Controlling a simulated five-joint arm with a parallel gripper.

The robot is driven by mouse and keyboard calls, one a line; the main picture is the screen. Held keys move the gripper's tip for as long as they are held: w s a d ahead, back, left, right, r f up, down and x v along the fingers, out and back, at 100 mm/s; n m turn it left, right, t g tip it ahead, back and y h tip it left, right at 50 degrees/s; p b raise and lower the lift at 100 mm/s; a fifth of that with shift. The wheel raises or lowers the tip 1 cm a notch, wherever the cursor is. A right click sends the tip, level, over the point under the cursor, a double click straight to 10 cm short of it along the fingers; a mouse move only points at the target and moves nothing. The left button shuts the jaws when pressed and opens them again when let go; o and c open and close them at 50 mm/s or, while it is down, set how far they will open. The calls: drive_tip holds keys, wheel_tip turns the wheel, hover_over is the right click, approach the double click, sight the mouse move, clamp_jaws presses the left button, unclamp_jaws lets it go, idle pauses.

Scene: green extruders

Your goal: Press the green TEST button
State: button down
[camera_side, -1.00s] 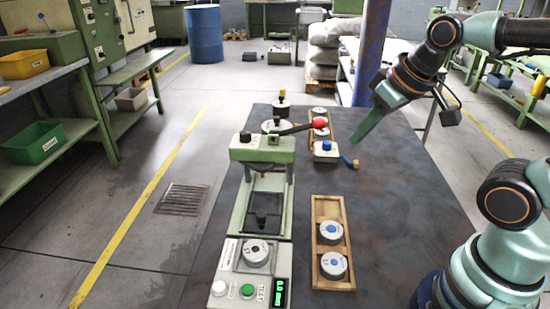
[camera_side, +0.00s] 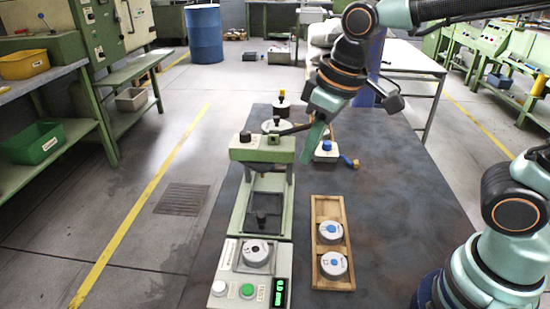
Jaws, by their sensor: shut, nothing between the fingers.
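The green TEST button (camera_side: 247,290) sits on the light control box (camera_side: 232,273) at the front of the table, between a white button (camera_side: 219,288) and a lit green display (camera_side: 279,291). A round grey puck (camera_side: 256,253) with a dark centre rests on the same box. My gripper (camera_side: 309,158) is shut and empty. It points down beside the green press (camera_side: 262,150), at the right end of the press lever, well behind and above the button. It hides the lever's red knob and most of the rear wooden tray.
A small white block with a blue knob (camera_side: 326,149) is behind my gripper. The table's right half (camera_side: 395,190) is clear.

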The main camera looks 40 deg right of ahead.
sight(248, 288)
drive_tip(key=s+a+f+n+g, duration=0.1)
drive_tip(key=a+f+n, duration=0.1)
drive_tip(key=a, duration=0.6)
drive_tip(key=s+a+f+n+g+h, duration=0.1)
drive_tip(key=a+f+n+g, duration=0.1)
drive_tip(key=a, duration=0.6)
drive_tip(key=shift+f+n, duration=0.5)
drive_tip(key=shift+f, duration=0.4)
wheel_tip(248, 288, down, 14)
drive_tip(key=shift+f, duration=0.1)
